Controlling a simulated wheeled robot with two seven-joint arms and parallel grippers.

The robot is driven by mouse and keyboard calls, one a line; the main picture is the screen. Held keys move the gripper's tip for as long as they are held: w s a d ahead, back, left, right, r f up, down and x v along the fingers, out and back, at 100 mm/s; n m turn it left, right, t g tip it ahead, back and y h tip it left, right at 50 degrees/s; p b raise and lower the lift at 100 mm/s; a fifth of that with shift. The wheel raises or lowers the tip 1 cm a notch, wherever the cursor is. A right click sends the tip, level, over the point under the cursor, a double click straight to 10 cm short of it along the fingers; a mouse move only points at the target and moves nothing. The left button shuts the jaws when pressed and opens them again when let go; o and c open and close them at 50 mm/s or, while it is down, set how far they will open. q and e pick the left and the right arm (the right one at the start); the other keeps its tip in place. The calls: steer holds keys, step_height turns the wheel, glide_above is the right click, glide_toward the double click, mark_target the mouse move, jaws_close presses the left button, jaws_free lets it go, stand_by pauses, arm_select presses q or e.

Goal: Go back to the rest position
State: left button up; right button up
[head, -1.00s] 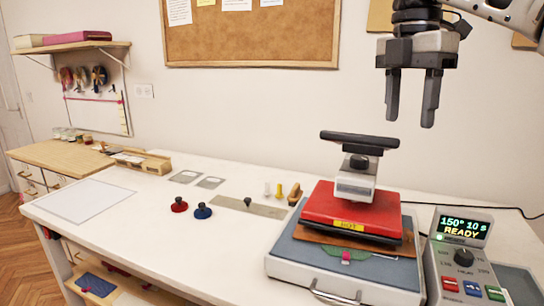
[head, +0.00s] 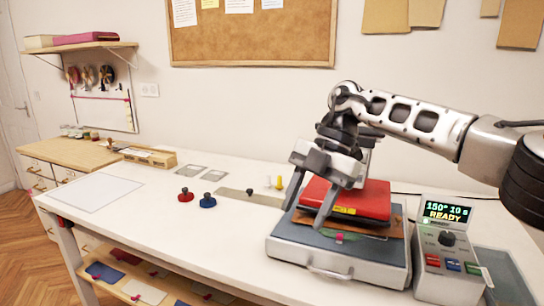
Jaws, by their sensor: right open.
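My right gripper (head: 307,208) is open and empty. Its arm comes in from the right, and its fingers point down in front of the heat press. The red upper plate (head: 368,201) of the press lies over its grey-blue base (head: 366,246), with a brown layer showing between them. I cannot tell whether the fingers touch the press. My left gripper is not in view.
A control box (head: 447,250) reading "150° 10 s READY" stands right of the press. Red (head: 186,195) and blue (head: 208,201) knobbed pieces and a metal strip (head: 262,197) lie mid-table. A white sheet (head: 90,192) lies at left. A shelf (head: 140,283) sits below the tabletop.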

steer(key=s+a+f+m+y, duration=0.1)
steer(key=s+a+f+y, duration=0.4)
steer(key=a+y, duration=0.4)
steer(key=s+a+f+m+y, duration=0.1)
steer(key=s+a+f+y, duration=0.3)
steer(key=s+a+y, duration=0.45)
steer(key=w+d+f+m+t+h, duration=0.2)
steer(key=d+f+m+t+h, duration=0.35)
steer(key=m+t, duration=0.4)
steer(key=w+d+f+m+t+h, duration=0.3)
steer(key=d+f+m+t+h, duration=0.2)
steer(key=f+m+t, duration=0.35)
steer(key=s+d+f+m+g+h, duration=0.4)
steer(key=s+d+f+h, duration=0.5)
steer(key=s+d+f, duration=0.6)
steer(key=shift+s+d+f+m+g, duration=0.25)
steer(key=shift+s+d+m+g, duration=0.2)
steer(key=shift+d+m, duration=0.5)
